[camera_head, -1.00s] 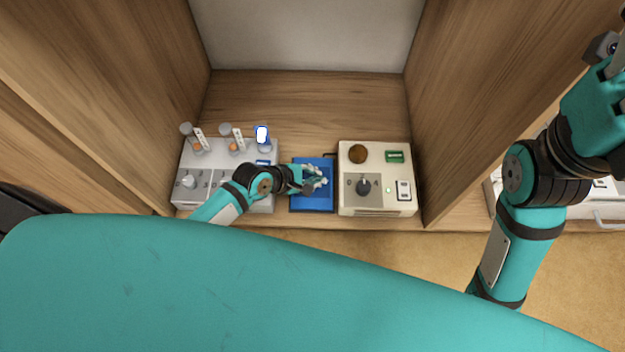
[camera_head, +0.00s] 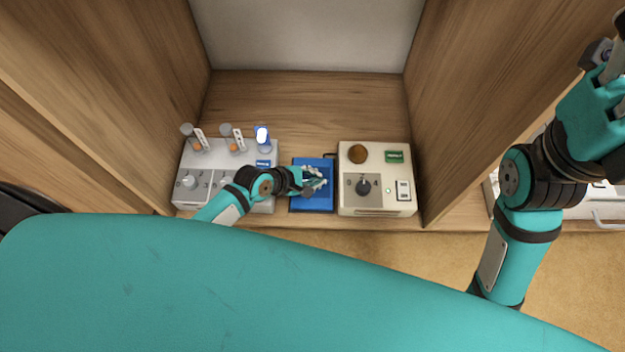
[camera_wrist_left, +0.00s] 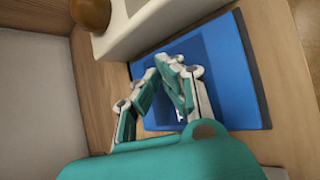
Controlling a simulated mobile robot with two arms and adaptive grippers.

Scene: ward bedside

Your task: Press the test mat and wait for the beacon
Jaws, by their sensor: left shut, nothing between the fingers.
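The blue test mat (camera_head: 312,203) lies flat on the wooden shelf between two boxes. My left gripper (camera_head: 318,180) is over the mat with its fingers shut and empty. In the left wrist view the fingertips (camera_wrist_left: 168,64) come together above the blue mat (camera_wrist_left: 225,65); I cannot tell whether they touch it. An amber-brown dome (camera_head: 358,154), possibly the beacon, sits on the cream box (camera_head: 377,209) right of the mat and looks unlit. My right gripper (camera_head: 614,72) is cut off by the right edge, so its jaw state is unclear.
Left is a grey box (camera_head: 190,207) with knobs and upright tubes, one glowing blue-white (camera_head: 262,135). Wooden walls (camera_head: 455,100) enclose the shelf; its back is clear.

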